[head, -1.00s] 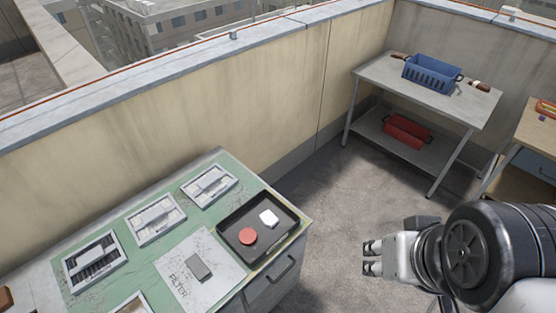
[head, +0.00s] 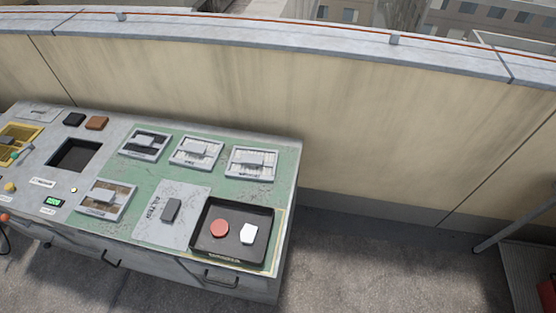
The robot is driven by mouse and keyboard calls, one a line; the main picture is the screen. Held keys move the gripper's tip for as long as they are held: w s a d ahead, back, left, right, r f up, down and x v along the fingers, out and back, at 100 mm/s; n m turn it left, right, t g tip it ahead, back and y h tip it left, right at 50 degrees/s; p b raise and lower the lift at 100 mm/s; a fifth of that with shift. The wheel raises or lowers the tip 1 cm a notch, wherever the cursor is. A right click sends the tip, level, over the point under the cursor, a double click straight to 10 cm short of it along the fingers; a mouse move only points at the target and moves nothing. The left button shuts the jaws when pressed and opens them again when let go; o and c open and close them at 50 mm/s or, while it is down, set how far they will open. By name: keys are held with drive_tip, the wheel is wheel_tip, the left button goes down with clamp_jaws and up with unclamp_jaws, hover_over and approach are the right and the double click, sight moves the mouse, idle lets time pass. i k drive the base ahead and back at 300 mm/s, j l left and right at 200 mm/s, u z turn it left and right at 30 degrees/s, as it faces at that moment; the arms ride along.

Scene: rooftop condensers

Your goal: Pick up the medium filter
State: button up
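Three framed filters stand in a row on the green mat (head: 225,190) of the workbench: a dark-slatted left filter (head: 146,143), a pale middle filter (head: 196,152) and a pale right filter (head: 251,162). Each has a grey block across its middle. A brownish filter (head: 106,200) lies in front of the left one. Their labels are too small to read, so I cannot tell which is the medium filter. My gripper is not in view now.
A grey plate (head: 152,232) with printed letters carries a dark grey block (head: 171,210). Beside it, a black tray (head: 263,213) holds a red disc (head: 219,228) and a white piece (head: 248,233). A control panel with a dark square recess (head: 76,155) is left. A parapet (head: 350,130) runs behind.

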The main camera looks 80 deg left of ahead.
sight(254, 164)
drive_tip(key=i+j+u, duration=0.2)
drive_tip(key=u, duration=0.25)
drive_tip(key=i+u, duration=0.3)
drive_tip(key=u, duration=0.2)
drive_tip(key=i+u, duration=0.3)
drive_tip(key=u, duration=0.15)
drive_tip(key=i+u, duration=0.3)
drive_tip(key=u, duration=0.15)
drive_tip(key=i+l+u, duration=0.2)
drive_tip(key=u, duration=0.3)
drive_tip(key=i+u, duration=0.25)
drive_tip(key=u, duration=0.25)
drive_tip(key=i+u, duration=0.25)
drive_tip(key=u, duration=0.2)
drive_tip(key=i+u, duration=0.2)
drive_tip(key=u, duration=0.3)
drive_tip(key=i+l+u, duration=0.2)
drive_tip(key=u, duration=0.3)
drive_tip(key=i+l+u, duration=0.15)
drive_tip(key=l+u, duration=0.15)
drive_tip(key=u, duration=0.2)
drive_tip(key=i+l+u, duration=0.45)
drive_tip(key=l+u, duration=0.2)
